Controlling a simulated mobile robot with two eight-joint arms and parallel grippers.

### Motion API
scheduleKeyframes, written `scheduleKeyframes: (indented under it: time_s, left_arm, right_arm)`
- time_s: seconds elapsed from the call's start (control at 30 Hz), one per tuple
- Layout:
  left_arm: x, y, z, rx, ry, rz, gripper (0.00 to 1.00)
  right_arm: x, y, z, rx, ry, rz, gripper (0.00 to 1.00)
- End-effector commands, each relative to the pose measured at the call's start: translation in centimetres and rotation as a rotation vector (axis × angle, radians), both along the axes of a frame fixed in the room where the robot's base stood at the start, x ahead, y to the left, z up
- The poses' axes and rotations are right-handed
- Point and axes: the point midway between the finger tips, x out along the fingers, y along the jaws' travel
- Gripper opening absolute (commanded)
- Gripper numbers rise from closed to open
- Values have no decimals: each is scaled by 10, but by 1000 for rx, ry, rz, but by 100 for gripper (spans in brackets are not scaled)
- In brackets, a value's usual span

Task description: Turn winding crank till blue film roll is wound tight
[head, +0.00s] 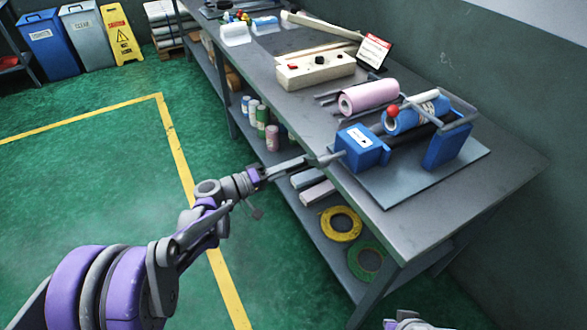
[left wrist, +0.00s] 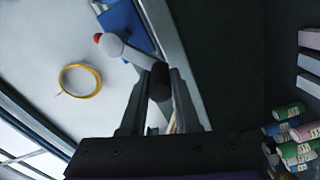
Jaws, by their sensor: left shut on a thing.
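The winder has blue end blocks (head: 362,148) on a grey base plate near the table's front edge. The blue film roll (head: 405,120) lies across it, with a pale band around it. My left gripper (head: 318,161) reaches in from the left at the winder's near-left side. In the left wrist view its fingers are shut on the black grip (left wrist: 160,82) of the winding crank. The pale crank arm (left wrist: 126,49) runs up-left from the grip to a red end. How tight the film is cannot be told.
A pink roll (head: 368,96) lies behind the winder, and a beige box (head: 315,70) stands farther back. A red-topped sign (head: 374,51) stands beside it. Yellow tape (head: 341,224) and several cans sit on the shelf below. The table's near-right corner is clear.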

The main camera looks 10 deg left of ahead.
Motion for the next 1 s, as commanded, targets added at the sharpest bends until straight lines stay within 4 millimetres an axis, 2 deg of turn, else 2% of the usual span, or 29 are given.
scheduleKeyframes:
  time_s: [0.3, 0.8, 0.83, 0.97, 1.0]
  left_arm:
    - [3, 3, 7, 60, -85, 1, 0]
    - [4, 3, 7, 70, -99, 1, 0]
    - [4, 3, 7, 70, -98, 1, 33]
    - [4, 3, 7, 70, -98, 1, 57]
    - [4, 3, 7, 70, -98, 1, 60]
  right_arm:
    - [0, 0, 9, 0, -3, 0, 0]
    - [0, 0, 9, 0, -3, 0, 0]
    - [0, 0, 9, 0, -3, 0, 0]
    - [0, 0, 9, 0, -3, 0, 0]
    - [0, 0, 9, 0, -3, 0, 0]
